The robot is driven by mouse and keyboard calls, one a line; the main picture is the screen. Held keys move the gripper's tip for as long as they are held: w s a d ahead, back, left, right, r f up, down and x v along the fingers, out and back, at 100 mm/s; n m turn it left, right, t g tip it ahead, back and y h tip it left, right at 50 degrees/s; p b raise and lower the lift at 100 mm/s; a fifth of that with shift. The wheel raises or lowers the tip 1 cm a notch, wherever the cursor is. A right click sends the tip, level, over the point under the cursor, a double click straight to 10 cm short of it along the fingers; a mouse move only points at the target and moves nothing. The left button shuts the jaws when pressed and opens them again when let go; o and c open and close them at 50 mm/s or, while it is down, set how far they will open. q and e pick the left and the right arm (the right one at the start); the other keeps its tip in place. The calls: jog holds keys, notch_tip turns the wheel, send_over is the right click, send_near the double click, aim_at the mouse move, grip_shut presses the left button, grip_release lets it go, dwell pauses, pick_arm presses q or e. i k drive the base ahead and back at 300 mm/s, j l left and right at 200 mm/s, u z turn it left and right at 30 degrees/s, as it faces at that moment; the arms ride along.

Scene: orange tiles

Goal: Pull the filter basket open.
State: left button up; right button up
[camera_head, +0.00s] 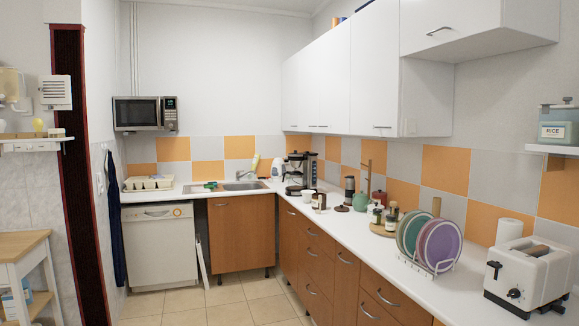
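A black and silver coffee maker (297,172) stands on the white counter near the far corner, to the right of the sink. It is small in the head view. Its filter basket cannot be made out clearly, and I cannot tell whether it is open or shut. Neither of my grippers is in view.
A white counter (343,226) runs along the right wall, with a toaster (528,274), plates in a rack (440,246), a green teapot (360,201) and jars on it. A dishwasher (158,247) and a wooden cart (22,262) stand left. The tiled floor (235,296) is open in the middle.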

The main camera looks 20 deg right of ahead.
aim_at(295, 163)
jog(key=i+z, duration=0.2)
jog(key=i, duration=2.4)
jog(key=l+z, duration=0.05)
jog(key=l, duration=0.1)
